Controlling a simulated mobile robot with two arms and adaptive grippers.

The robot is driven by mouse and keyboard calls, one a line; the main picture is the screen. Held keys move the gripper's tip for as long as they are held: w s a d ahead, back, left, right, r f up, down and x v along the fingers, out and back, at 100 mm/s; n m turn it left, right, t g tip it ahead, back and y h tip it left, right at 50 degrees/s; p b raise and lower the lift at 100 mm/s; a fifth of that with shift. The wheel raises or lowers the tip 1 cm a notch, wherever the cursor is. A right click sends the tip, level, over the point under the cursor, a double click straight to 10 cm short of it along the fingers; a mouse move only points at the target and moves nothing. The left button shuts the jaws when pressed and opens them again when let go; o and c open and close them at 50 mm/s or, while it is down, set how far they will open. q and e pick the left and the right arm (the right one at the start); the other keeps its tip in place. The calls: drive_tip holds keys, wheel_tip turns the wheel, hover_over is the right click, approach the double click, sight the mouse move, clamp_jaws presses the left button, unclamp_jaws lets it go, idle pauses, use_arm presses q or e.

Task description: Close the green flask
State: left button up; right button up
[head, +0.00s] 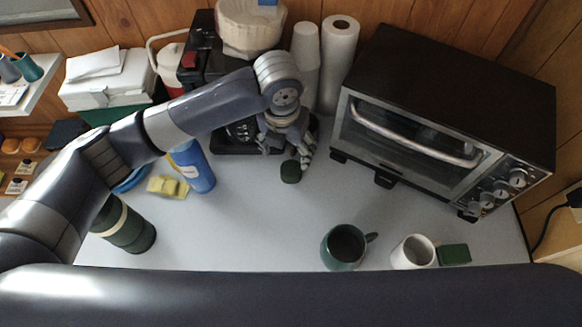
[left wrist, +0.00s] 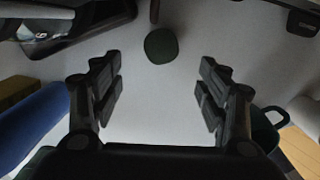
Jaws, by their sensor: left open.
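The green flask (head: 128,230), dark green with a pale band, stands at the left front of the table in the head view. My left forearm hides its top. A small round dark green cap (head: 290,172) lies on the table in front of the coffee maker. My left gripper (head: 284,158) is open, pointing down just behind and above the cap. In the left wrist view the cap (left wrist: 161,46) shows beyond the open, empty fingers (left wrist: 160,88), roughly centred between them and not touched. My right gripper is not in view.
A blue bottle (head: 195,168) and yellow sponge (head: 168,187) stand left of the cap. A toaster oven (head: 440,95) is at the right, paper cups (head: 305,60) behind. A green mug (head: 343,247), white mug (head: 413,252) and green box (head: 454,254) are at the front. The middle table is clear.

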use_arm(q)
hover_over(290, 169)
drive_tip(key=f, duration=0.5)
drive_tip(key=shift+s+a, duration=0.2)
drive_tip(key=shift+s, duration=0.05)
drive_tip(key=shift+f, duration=0.35)
drive_tip(key=shift+w+d+f+p, duration=0.15)
drive_tip(key=shift+f+p, duration=0.15)
drive_tip(key=shift+f, duration=1)
drive_tip(key=shift+w+d+f+p, duration=0.15)
drive_tip(key=shift+f+p, duration=0.1)
drive_tip(key=shift+f, duration=1)
drive_tip(key=c, duration=1.1)
